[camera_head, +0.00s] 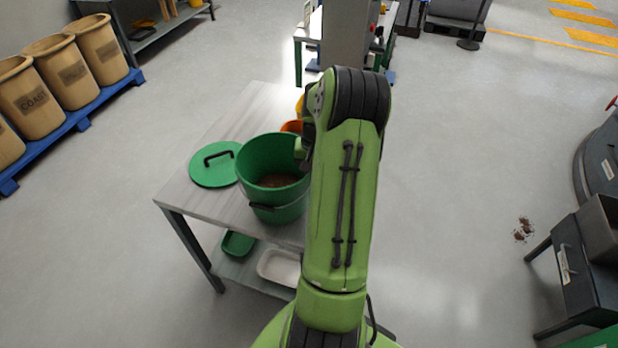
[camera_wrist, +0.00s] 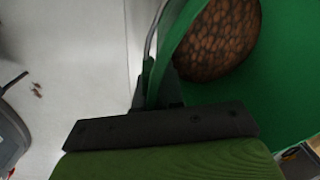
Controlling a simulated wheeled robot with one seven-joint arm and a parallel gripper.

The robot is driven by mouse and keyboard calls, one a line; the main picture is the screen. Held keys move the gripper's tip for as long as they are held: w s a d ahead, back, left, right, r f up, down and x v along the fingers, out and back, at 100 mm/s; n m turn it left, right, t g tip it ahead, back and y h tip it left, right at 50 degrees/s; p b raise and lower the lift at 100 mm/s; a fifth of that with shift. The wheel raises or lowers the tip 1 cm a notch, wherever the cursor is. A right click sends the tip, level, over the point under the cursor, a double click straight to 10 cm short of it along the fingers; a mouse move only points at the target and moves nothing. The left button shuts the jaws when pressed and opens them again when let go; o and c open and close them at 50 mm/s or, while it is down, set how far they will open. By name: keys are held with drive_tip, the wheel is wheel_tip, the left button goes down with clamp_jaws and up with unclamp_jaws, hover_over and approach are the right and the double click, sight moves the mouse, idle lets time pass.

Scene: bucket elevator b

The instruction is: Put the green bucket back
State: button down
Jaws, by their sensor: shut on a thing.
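The green bucket (camera_head: 275,202) stands upright at the table (camera_head: 182,186), with brown contents in its bottom. Whether its base touches the tabletop I cannot tell. My gripper (camera_wrist: 158,95) is shut on the bucket's rim side in the wrist view, where the green wall (camera_wrist: 285,80) and the brown lumpy contents (camera_wrist: 220,40) fill the right. In the head view my arm hides most of the gripper and the bucket's right edge. A green lid (camera_head: 215,168) with a black handle lies flat on the table, left of the bucket.
An orange container (camera_head: 291,127) stands behind the bucket, partly hidden by my arm. A green tray (camera_head: 238,244) and a white tray (camera_head: 279,267) lie on the shelf below.

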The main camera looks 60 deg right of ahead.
drive_tip(key=shift+s+f, duration=0.1)
drive_tip(key=shift+f, duration=0.5)
drive_tip(key=c, duration=1.3)
unclamp_jaws()
drive_tip(key=shift+o, duration=0.2)
